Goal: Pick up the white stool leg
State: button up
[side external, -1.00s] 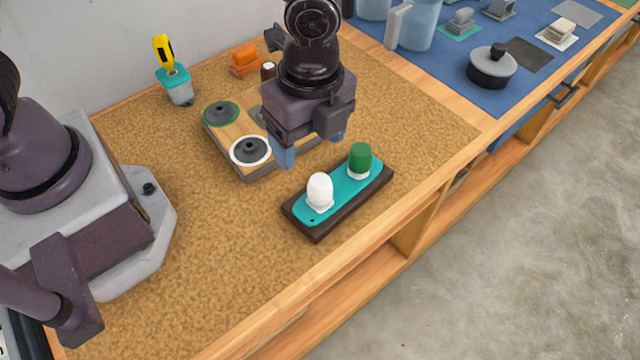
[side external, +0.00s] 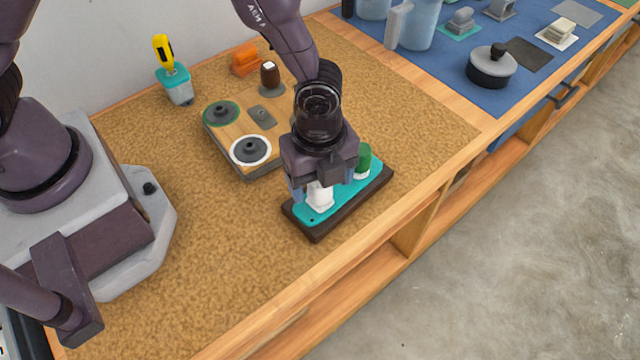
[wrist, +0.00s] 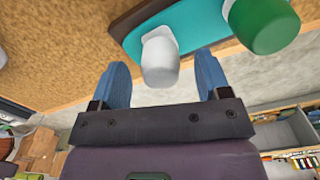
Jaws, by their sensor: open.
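The white stool leg (side external: 319,196) stands upright on a teal-topped dark tray (side external: 300,214) near the table's front edge. Its top is partly hidden by my gripper in the side view. In the wrist view the white leg (wrist: 160,58) lies between and just beyond the two blue fingertips. My gripper (wrist: 163,80) is open, with a finger to either side of the leg and a visible gap on both sides. A green leg (side external: 364,160) stands on the same tray, partly behind my gripper; it also shows in the wrist view (wrist: 262,22).
A wooden board (side external: 232,152) with round grey parts (side external: 249,151) lies behind the tray. A teal holder with a yellow-handled tool (side external: 176,85) and an orange object (side external: 245,60) stand farther back. A blue mat (side external: 450,60) with a lidded pot (side external: 492,66) is at right.

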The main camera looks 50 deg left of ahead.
jog(key=shift+f, duration=1.5)
jog(key=c, duration=1)
jog(key=shift+r, duration=0.1)
